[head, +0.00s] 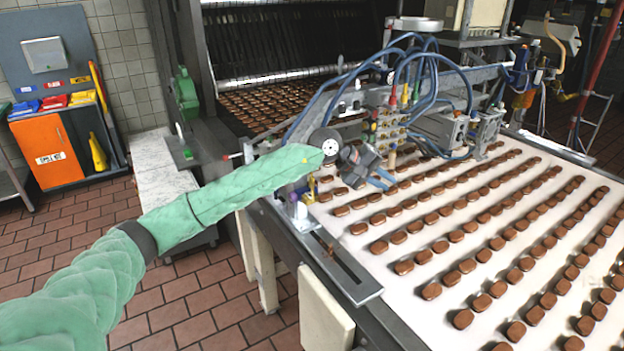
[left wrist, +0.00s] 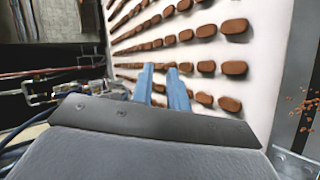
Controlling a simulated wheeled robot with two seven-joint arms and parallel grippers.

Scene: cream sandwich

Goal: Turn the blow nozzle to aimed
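My left gripper (head: 386,180) reaches over the near left edge of the white belt (head: 345,226), just left of and below the machine head. Its two blue fingers (left wrist: 161,70) show in the left wrist view with a narrow gap and nothing between them. They are above the belt and its rows of brown pieces. My right gripper is out of view.
The machine head (head: 395,125) with blue hoses and coloured fittings spans the belt beside my gripper. A metal side rail (head: 345,270) edges the belt. A green clamp-like part (head: 186,95) and an orange cabinet (head: 48,153) stand to the left. The tiled floor between is clear.

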